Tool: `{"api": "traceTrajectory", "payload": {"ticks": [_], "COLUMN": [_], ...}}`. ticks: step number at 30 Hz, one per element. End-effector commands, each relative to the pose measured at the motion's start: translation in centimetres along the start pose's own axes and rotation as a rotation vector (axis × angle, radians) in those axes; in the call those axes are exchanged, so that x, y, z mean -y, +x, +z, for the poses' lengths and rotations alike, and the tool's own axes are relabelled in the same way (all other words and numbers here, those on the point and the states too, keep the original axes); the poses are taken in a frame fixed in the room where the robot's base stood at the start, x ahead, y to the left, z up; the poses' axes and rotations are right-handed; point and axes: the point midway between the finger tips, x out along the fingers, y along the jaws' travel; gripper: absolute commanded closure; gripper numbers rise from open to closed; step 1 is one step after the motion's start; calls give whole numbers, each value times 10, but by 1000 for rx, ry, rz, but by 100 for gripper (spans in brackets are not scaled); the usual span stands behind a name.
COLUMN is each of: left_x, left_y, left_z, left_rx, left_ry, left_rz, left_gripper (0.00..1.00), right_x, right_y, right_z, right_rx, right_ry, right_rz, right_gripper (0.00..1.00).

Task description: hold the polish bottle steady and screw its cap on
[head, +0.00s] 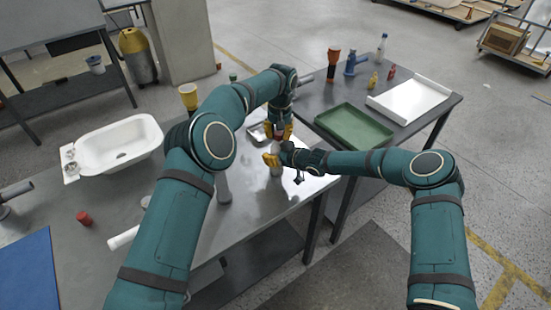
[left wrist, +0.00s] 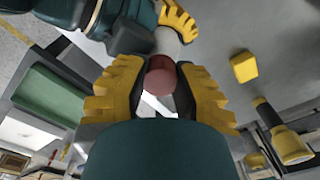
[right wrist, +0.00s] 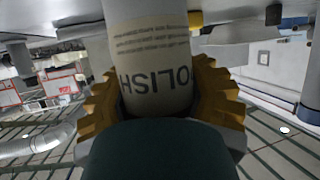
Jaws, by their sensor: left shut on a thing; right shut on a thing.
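The polish bottle (right wrist: 155,60), pale with dark lettering, stands between the yellow fingers of my right gripper (right wrist: 160,95), which are shut on its body. In the head view the bottle (head: 276,171) is upright at the steel table, partly hidden by my right gripper (head: 273,161). The red cap (left wrist: 160,78) is held between the fingertips of my left gripper (left wrist: 160,85). In the head view my left gripper (head: 279,132) is directly above the right one, with the cap over the bottle's top. I cannot tell whether the cap touches the bottle's neck.
A green tray (head: 350,128) and a white tray (head: 409,99) sit on the right table.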

Motion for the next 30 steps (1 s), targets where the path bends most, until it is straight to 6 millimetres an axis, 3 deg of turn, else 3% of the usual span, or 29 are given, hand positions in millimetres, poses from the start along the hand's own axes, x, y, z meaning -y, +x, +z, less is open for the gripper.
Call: {"api": "traceTrajectory", "payload": {"ticks": [1,3,4,13,17,30], "left_x": [0,0,0,0,0,0], "left_y": [0,0,0,-1,-11,-96], "left_z": [0,0,0,0,-1,-1], "left_rx": [0,0,0,-1,-4,-4], "left_ry": [0,0,0,0,-1,-1], "left_rz": [0,0,0,0,0,1], "left_gripper": [69,44,43,43,43,43], "right_x": [0,0,0,0,0,0], "right_y": [0,0,0,0,0,0], "right_z": [-1,-1,-1,-1,-1,-1], "right_rx": [-1,-1,-1,-1,-1,-1], "right_ry": [0,0,0,0,0,0], "right_rz": [0,0,0,0,0,0], "right_gripper": [100,100,100,100,100,100]}}
